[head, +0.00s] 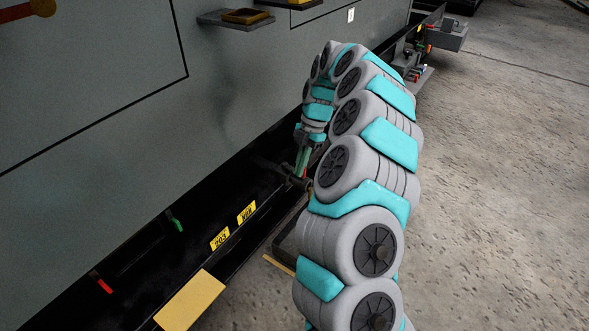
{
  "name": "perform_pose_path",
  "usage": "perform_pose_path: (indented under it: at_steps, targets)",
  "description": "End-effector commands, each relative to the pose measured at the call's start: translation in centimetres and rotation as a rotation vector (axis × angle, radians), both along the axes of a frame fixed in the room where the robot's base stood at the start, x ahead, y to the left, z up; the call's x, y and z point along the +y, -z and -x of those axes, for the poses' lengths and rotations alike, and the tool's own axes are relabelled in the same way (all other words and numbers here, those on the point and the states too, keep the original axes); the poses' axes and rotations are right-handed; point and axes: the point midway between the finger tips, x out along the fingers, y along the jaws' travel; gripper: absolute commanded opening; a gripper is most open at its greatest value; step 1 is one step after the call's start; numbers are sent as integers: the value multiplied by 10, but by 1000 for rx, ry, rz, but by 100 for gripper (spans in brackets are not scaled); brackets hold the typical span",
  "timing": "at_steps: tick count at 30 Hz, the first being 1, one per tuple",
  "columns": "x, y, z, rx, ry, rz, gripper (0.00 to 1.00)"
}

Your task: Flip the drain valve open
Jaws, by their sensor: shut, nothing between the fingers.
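My gripper (303,165) is at the end of my arm, low beside the grey enclosure wall, pointing down. It is small and partly hidden by my arm, and its fingers look shut with nothing seen between them. A dark pipe-like fitting (272,168), which looks like the drain valve, sticks out from the black base strip at the gripper's fingertips. A bit of red shows there, but I cannot tell whether it is the valve's lever. I cannot tell whether gripper and fitting touch, or how the lever is turned.
A green handle (177,225) and a red handle (104,287) sit on the black base strip, with yellow labels (246,212) nearby. Small shelves (236,20) jut from the wall. Concrete floor (500,190) at right is clear.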

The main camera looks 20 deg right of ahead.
Motion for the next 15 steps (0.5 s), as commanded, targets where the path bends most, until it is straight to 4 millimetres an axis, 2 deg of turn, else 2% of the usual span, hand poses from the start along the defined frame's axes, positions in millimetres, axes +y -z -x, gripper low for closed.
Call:
perform_pose_path:
  at_steps: [15]
  targets:
    - [-14, 0, -6, -2, 3, 3, 0]
